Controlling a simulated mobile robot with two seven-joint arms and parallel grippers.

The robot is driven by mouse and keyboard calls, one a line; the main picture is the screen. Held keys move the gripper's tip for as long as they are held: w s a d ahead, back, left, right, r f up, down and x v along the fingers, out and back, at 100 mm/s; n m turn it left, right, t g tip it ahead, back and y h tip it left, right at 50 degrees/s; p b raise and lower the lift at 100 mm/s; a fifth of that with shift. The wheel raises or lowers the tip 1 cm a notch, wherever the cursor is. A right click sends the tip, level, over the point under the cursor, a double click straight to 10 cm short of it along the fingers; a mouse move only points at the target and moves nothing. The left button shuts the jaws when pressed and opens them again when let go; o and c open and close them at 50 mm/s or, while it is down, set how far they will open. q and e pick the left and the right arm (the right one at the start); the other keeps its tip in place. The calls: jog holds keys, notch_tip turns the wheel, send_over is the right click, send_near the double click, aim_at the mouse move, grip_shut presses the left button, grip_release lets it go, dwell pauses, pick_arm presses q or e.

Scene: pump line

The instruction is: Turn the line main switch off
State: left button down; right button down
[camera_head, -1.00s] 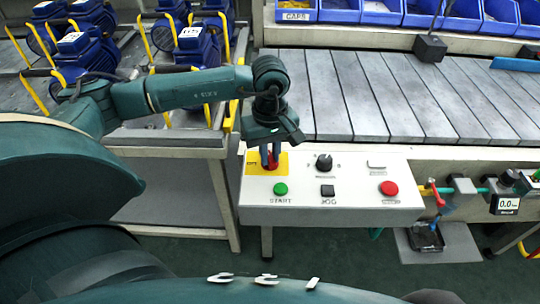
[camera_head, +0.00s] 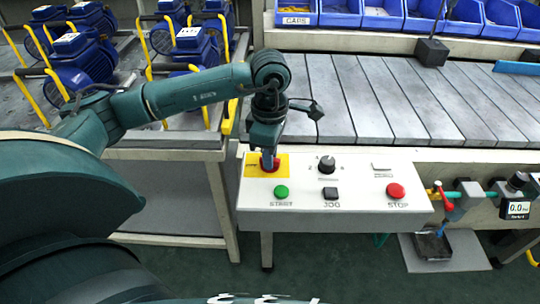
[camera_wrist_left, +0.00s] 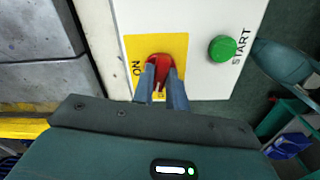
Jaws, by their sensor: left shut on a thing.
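The main switch is a red rotary knob (camera_head: 270,165) on a yellow plate (camera_head: 283,171) at the left end of the white control panel (camera_head: 330,212). My left gripper (camera_head: 268,160) points down at the knob. In the left wrist view the gripper (camera_wrist_left: 162,85) is shut on the red knob (camera_wrist_left: 158,68), one finger on each side. The knob's pale mark points down between the fingers, away from the ON label (camera_wrist_left: 137,68) and towards a second label, partly hidden and unreadable. My right gripper is out of view.
Close by on the panel are a green START button (camera_head: 281,191), a black JOG button (camera_head: 330,193), a black selector knob (camera_head: 327,165) and a red STOP button (camera_head: 396,191). A slatted conveyor (camera_head: 400,100) lies behind. Blue pumps (camera_head: 200,45) stand on racks at left.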

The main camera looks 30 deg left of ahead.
pick_arm(q)
jog(key=shift+n, duration=1.5)
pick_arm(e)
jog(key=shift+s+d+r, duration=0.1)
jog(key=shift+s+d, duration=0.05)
pick_arm(q)
jog(key=c, duration=1.4)
grip_release()
jog(key=shift+r, duration=0.1)
